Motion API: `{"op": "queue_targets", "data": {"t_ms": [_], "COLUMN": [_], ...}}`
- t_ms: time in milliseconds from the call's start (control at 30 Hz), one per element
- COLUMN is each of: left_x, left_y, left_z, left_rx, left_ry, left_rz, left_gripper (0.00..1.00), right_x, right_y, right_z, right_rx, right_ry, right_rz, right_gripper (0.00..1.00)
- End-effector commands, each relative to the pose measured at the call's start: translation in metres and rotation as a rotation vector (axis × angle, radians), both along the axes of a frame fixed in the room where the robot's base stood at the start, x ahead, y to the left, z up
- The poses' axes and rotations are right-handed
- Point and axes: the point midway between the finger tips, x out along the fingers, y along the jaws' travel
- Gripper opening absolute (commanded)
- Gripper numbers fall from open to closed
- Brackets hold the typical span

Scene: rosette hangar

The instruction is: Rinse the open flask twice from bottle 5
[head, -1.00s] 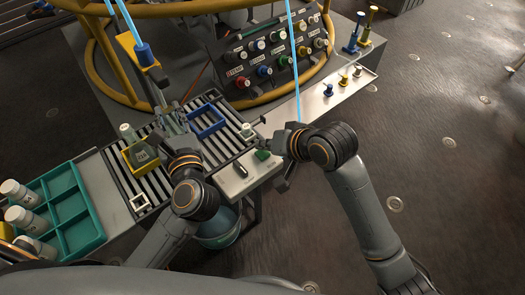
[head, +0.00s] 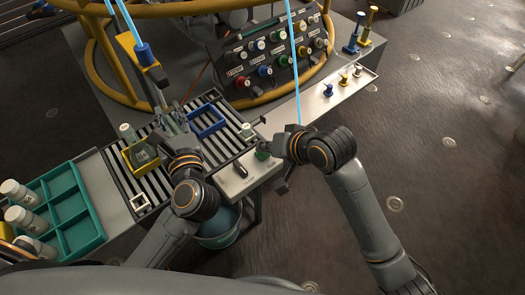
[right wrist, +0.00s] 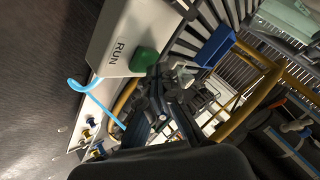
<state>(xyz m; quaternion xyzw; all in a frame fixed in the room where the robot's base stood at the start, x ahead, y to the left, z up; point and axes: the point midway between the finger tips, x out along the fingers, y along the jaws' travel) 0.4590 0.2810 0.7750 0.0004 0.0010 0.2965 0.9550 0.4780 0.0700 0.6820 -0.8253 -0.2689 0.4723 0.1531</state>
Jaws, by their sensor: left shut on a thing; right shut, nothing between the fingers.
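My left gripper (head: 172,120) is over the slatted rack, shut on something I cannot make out. A pale greenish vessel with a white top (head: 128,131) stands beside it at the yellow holder (head: 139,157). A small white-topped vessel (head: 247,131) stands at the rack's right end. I cannot tell which vessel is the open flask. My right gripper is shut and empty beside the green button (head: 262,153); its fingers show in the right wrist view (right wrist: 160,108), close to the green button (right wrist: 145,60). Whether they touch it is unclear. No bottle is readable as number 5.
An empty-looking blue frame (head: 208,120) sits on the rack. A panel of coloured knobs (head: 270,55) and yellow rails stand behind. The floor at the right is clear.

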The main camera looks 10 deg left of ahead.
Motion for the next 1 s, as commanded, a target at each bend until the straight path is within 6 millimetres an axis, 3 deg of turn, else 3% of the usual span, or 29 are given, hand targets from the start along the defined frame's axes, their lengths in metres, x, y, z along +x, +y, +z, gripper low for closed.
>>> {"op": "queue_targets", "data": {"t_ms": [1000], "left_x": [0.0000], "left_y": [0.0000], "left_z": [0.0003], "left_rx": [0.001], "left_ry": [-0.001], "left_rz": [0.000], "left_gripper": [0.00], "right_x": [-0.0004], "right_y": [-0.0001], "right_z": [-0.0090], "right_rx": [0.000], "right_ry": [0.001], "right_rz": [0.000], "right_gripper": [0.00]}}
